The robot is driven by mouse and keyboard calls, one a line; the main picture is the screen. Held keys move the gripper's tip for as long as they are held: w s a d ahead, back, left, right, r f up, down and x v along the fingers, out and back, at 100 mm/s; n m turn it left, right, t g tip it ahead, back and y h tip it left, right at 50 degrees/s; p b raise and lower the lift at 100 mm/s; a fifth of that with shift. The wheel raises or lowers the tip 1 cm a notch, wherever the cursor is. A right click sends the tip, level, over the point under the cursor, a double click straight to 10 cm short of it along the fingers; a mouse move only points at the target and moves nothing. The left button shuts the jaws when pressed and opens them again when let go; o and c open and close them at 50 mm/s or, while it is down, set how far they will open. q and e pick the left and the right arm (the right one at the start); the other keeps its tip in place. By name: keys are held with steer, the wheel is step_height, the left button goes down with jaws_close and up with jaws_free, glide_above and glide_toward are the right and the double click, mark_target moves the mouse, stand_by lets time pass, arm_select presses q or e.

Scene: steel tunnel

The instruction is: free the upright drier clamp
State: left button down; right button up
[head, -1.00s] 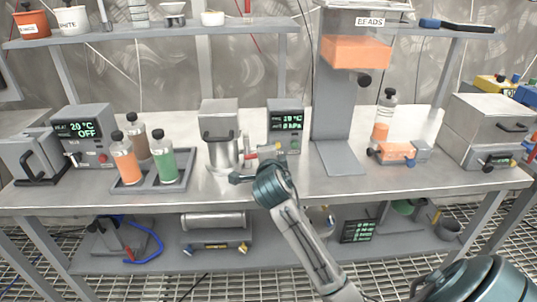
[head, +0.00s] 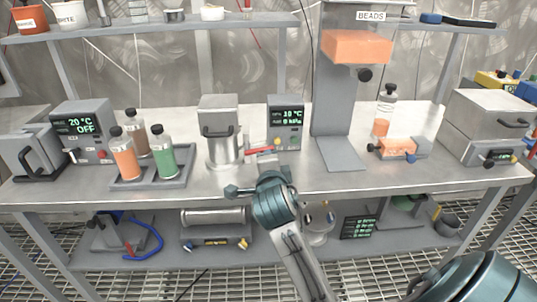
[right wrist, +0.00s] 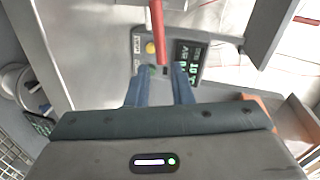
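The upright drier (head: 222,150) is a grey cylinder with a boxy top and a dark front handle, standing mid-bench. A red lever (head: 262,151), seemingly its clamp handle, lies at its right side, in front of a display box (head: 285,128). In the right wrist view the red lever (right wrist: 157,30) comes down from the top and ends near the fingertips. My right gripper (right wrist: 161,70) is open, its two blue fingers apart; contact with the lever cannot be told. In the head view my wrist hides its fingers. My left gripper is not in view.
A tray (head: 150,180) with several bottles stands left of the drier. An upper shelf (head: 150,27) spans the back. The bench's front strip is mostly clear.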

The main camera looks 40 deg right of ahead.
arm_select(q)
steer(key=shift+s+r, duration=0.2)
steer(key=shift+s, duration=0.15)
arm_select(e)
steer(key=v, duration=0.2)
steer(key=shift+s+a, duration=0.15)
steer(key=shift+s, duration=0.15)
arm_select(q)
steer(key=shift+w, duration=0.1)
